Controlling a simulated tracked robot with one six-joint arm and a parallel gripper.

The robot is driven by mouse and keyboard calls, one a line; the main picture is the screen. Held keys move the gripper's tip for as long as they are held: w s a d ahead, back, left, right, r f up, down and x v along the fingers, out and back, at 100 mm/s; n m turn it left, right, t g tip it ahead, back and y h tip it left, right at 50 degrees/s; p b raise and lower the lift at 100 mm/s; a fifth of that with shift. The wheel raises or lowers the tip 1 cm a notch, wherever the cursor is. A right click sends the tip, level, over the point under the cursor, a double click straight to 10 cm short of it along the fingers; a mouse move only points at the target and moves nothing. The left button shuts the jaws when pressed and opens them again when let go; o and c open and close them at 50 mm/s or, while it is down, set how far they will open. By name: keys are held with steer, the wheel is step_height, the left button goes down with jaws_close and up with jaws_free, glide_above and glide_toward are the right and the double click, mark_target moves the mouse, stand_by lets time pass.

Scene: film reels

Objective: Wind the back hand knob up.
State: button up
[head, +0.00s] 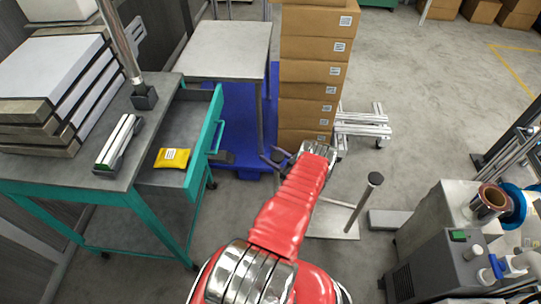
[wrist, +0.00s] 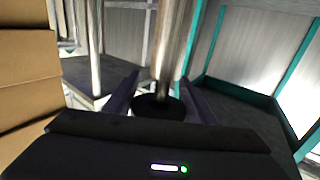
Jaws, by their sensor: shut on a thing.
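My gripper (head: 275,158) reaches forward in the head view, beside the side table and in front of the stacked boxes. In the wrist view my gripper (wrist: 158,92) has its two dark fingers on either side of a black round hand knob (wrist: 158,108), and it is shut on it. A shiny metal column (wrist: 167,55) rises from the knob in that view. In the head view the knob is too small and covered to make out. My arm hides part of the floor stand behind it.
A teal cart (head: 110,185) with an open drawer holding a yellow packet (head: 173,158) stands left. Stacked brown boxes (head: 312,70) are behind my gripper. A dark-topped post (head: 375,179) stands right of my arm. A grey machine (head: 437,265) is at the lower right.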

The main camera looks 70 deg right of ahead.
steer(key=o, duration=1)
steer(key=shift+o, duration=0.2)
steer(key=shift+d+m+g+h, duration=0.1)
steer(key=shift+m+g+h, duration=0.25)
steer(key=shift+h, duration=0.25)
